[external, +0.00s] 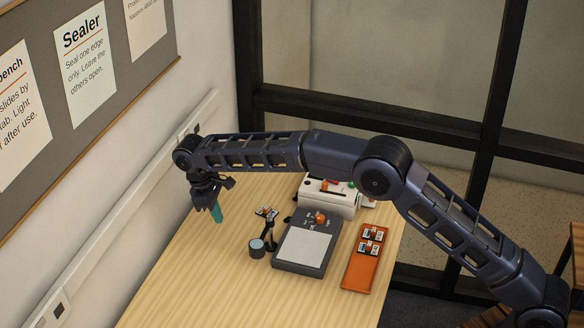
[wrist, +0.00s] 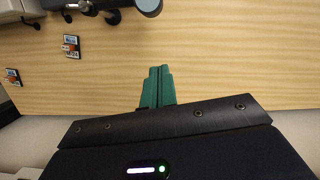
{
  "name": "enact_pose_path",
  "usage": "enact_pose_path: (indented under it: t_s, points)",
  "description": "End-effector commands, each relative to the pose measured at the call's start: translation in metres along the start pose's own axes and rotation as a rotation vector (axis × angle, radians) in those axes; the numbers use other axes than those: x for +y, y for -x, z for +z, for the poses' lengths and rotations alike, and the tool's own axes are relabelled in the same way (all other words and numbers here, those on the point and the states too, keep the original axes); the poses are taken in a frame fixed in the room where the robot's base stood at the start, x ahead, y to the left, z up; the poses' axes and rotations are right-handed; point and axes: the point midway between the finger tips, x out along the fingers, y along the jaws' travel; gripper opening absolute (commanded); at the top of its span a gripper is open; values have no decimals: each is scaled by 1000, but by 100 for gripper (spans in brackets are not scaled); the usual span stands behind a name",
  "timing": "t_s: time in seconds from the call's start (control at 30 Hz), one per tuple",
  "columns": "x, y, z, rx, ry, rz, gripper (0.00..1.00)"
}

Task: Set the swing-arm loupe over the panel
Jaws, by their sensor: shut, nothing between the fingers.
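The swing-arm loupe has a round dark-rimmed lens (external: 257,247) on a short black post (external: 270,228) beside the left edge of the light box. The lens hangs over bare table, left of the bright panel (external: 305,247), not above it. The panel is set in a dark grey box (external: 289,263). My gripper (external: 217,215) is up and left of the loupe, apart from it, with teal fingers pointing down. In the wrist view its fingers (wrist: 158,86) are together and empty. Part of the loupe (wrist: 148,6) shows at that view's top edge.
An orange tray (external: 355,277) with slides lies right of the light box. A white machine (external: 328,200) stands behind it, partly hidden by my arm. Loose slides lie on the table, two in the wrist view (wrist: 72,46). The wall is close on the left; the front-left table is clear.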

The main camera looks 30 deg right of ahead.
Motion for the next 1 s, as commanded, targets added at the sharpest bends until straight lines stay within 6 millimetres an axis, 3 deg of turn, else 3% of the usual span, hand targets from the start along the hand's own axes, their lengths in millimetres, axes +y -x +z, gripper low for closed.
enact_pose_path:
  t_s: [0.57,0.8,1.0]
  points:
    - [0,-95,1,-3,-1,-1,0]
    - [0,-100,28,0,-1,0,0]
    - [0,-103,38,0,-1,0,0]
